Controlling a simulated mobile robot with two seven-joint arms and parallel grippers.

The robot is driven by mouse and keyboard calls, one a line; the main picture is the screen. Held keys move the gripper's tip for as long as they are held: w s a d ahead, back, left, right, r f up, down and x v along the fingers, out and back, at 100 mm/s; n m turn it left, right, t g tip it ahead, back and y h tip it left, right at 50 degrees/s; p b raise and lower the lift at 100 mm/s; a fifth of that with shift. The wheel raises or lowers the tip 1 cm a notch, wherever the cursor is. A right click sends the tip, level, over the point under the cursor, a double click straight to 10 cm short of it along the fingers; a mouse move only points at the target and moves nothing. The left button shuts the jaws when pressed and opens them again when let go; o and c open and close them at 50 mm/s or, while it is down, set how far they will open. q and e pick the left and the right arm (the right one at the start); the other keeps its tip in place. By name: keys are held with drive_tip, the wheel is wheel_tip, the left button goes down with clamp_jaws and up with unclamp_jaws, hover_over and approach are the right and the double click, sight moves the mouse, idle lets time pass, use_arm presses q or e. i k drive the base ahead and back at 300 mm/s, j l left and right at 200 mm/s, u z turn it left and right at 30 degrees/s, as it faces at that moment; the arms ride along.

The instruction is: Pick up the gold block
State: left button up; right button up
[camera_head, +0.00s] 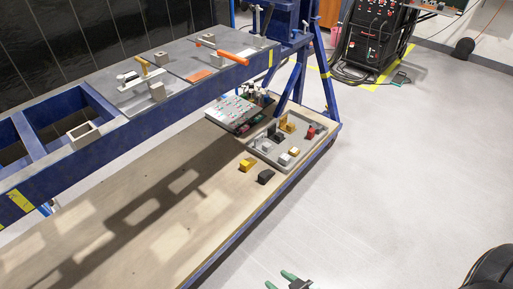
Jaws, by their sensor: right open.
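A gold-yellow block (247,164) lies on the wooden lower shelf (150,215), just left of the grey tray. A taller gold-orange piece (288,124) stands at the back of the tray, and a small yellow-topped piece (294,151) is near its front. I cannot tell which of these is the gold block meant. My right gripper (279,280) shows at the bottom edge with two green fingertips, open and with nothing seen between them. It is apart from all the blocks, lower in the picture. My left gripper is not in view.
A black block (266,177) lies beside the yellow one. The grey tray (266,157) holds several pieces, one red (311,132). A keyboard-like panel (232,113) sits behind it. The blue jig frame (150,130) overhangs the shelf's left side.

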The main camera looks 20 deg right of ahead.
sight(293, 151)
drive_tip(key=i+l+u, duration=0.15)
drive_tip(key=l+u, duration=0.2)
drive_tip(key=i+l+u, duration=0.1)
drive_tip(key=l+u, duration=0.25)
drive_tip(key=i+l+u, duration=0.1)
drive_tip(key=l+u, duration=0.3)
drive_tip(key=l, duration=0.55)
drive_tip(key=l+u, duration=0.25)
drive_tip(key=l, duration=1.6)
drive_tip(key=k+l+u, duration=0.1)
drive_tip(key=l, duration=0.8)
